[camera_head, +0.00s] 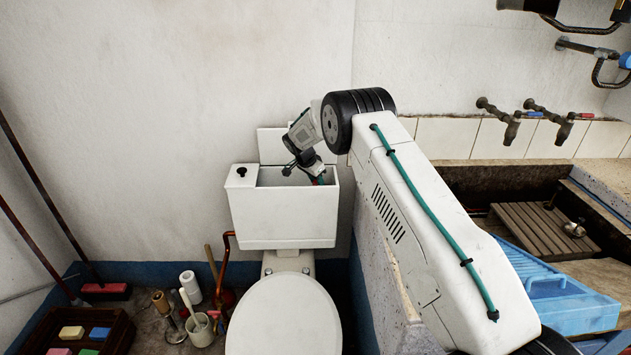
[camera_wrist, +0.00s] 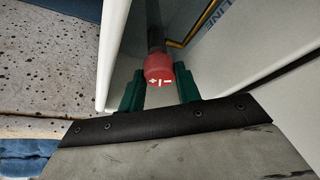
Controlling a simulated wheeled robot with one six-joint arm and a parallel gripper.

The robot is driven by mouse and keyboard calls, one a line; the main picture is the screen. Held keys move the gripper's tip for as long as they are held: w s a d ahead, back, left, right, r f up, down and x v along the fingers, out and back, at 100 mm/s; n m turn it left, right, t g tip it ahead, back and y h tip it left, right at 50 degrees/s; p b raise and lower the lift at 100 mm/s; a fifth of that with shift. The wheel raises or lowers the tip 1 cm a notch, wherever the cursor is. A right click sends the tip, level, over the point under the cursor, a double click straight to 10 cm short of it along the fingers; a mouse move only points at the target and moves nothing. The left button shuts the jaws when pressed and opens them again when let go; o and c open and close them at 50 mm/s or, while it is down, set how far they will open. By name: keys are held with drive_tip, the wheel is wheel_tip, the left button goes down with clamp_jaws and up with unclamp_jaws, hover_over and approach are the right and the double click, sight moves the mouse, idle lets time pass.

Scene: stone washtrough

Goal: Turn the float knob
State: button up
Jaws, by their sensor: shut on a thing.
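The float knob (camera_wrist: 158,68) is red with a white plus-and-minus mark and sits at the end of a dark rod. My gripper (camera_wrist: 160,86) has two green fingers, one on each side of the knob, and is shut on it. The open white cistern (camera_head: 285,218) stands against the wall above the toilet. In the head view my gripper (camera_head: 318,179) reaches down into the right part of the cistern. The knob is hard to make out there, and the cistern's front wall hides most of the inside.
A white panel (camera_head: 271,140), perhaps the lid, stands behind the cistern. A dark button (camera_head: 241,171) sits on its left top. The toilet lid (camera_head: 284,318) is below. The stone trough (camera_head: 390,290) is close on the right. Brushes and a soap crate stand on the floor at left.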

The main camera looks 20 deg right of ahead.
drive_tip(key=shift+a+m, duration=0.25)
drive_tip(key=shift+m, duration=0.35)
drive_tip(key=o, duration=1)
drive_tip(key=shift+a, duration=0.15)
drive_tip(key=shift+c, duration=0.2)
drive_tip(key=shift+d, duration=0.3)
drive_tip(key=w+v, duration=0.1)
drive_tip(key=v, duration=0.7)
drive_tip(key=shift+s, duration=0.3)
drive_tip(key=shift+a, duration=0.1)
